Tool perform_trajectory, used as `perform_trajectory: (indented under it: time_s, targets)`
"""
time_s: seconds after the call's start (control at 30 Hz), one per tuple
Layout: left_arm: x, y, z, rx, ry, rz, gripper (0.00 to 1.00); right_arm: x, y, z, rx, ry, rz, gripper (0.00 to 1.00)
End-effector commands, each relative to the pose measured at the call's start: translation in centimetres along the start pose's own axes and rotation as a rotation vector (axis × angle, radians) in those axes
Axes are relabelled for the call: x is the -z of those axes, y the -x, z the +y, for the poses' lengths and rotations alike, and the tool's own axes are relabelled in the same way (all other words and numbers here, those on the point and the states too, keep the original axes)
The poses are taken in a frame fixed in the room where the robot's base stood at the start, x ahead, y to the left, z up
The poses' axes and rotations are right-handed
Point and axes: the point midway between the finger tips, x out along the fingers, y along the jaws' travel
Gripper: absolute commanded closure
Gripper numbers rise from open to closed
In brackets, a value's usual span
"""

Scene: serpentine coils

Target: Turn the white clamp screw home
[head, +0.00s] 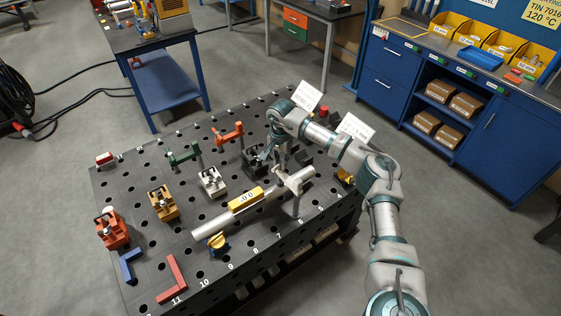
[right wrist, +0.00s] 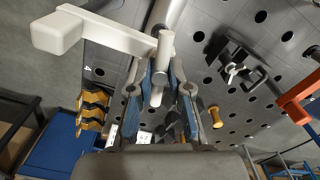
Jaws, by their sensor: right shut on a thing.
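The white clamp (head: 302,181) stands on the dark perforated table (head: 150,262), by the right end of a grey tube (head: 210,229). In the right wrist view its arm (right wrist: 105,33) crosses the upper left, and its upright screw (right wrist: 162,62) comes down between my fingers. My right gripper (head: 280,160) is at the clamp, its fingertips (right wrist: 166,82) shut on the screw. In the head view the arm and fingers partly hide the screw. Whether its foot touches anything is hidden. My left gripper is not in view.
A yellow level (head: 245,200) lies on the tube. A black clamp (right wrist: 237,68) and an orange clamp (head: 229,137) stand near my gripper. Green (head: 184,156), white toggle (head: 212,182) and amber (head: 163,203) clamps stand farther left.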

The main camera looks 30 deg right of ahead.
Motion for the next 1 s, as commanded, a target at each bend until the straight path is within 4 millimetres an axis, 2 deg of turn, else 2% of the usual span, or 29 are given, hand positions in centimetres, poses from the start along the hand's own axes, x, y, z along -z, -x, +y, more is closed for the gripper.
perform_trajectory:
  time_s: [0.47,1.0]
  targets:
    - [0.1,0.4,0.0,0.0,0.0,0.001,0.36,0.1,0.2,-0.1,0.003,-0.103,0.002,1.0]
    - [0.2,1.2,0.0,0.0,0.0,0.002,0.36,0.1,0.3,-0.1,0.006,-0.33,0.001,1.0]
